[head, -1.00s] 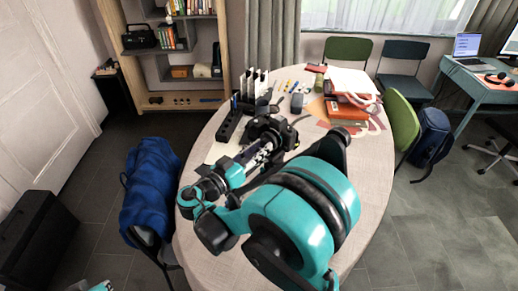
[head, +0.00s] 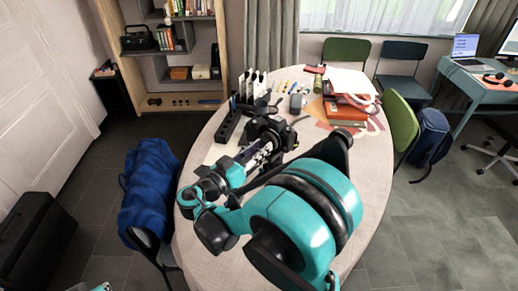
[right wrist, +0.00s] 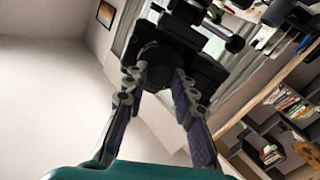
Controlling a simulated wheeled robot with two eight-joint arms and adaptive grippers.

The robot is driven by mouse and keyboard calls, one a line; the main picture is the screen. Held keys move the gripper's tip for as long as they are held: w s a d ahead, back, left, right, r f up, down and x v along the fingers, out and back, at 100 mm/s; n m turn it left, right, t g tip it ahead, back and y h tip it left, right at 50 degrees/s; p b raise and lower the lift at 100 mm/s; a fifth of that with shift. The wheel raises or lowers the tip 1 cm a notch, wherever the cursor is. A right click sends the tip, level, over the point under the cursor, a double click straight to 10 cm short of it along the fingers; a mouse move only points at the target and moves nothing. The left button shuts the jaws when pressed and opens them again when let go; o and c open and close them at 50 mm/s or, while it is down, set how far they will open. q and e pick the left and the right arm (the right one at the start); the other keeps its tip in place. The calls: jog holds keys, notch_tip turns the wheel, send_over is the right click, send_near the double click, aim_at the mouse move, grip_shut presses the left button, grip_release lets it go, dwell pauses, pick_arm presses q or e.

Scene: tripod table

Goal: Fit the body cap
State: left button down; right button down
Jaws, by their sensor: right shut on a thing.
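The black camera (head: 268,132) stands over the middle of the round table, and it also fills the top of the right wrist view (right wrist: 185,45). My right gripper (head: 262,150) is right in front of it. In the right wrist view, my right gripper (right wrist: 160,82) has its two fingers on either side of a dark round piece, which looks like the body cap (right wrist: 157,76). The piece lies against or just in front of the camera's face; I cannot tell whether they touch. The cap is hidden in the head view. My left gripper is out of view.
The round table (head: 350,215) carries a black rack with upright white pieces (head: 240,105) behind the camera and a stack of books (head: 345,112) at the right. A blue bag (head: 150,190) sits on a chair at the left edge.

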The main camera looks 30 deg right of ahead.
jog(key=shift+w+d, duration=0.15)
jog(key=shift+d, duration=0.35)
dwell(1.8)
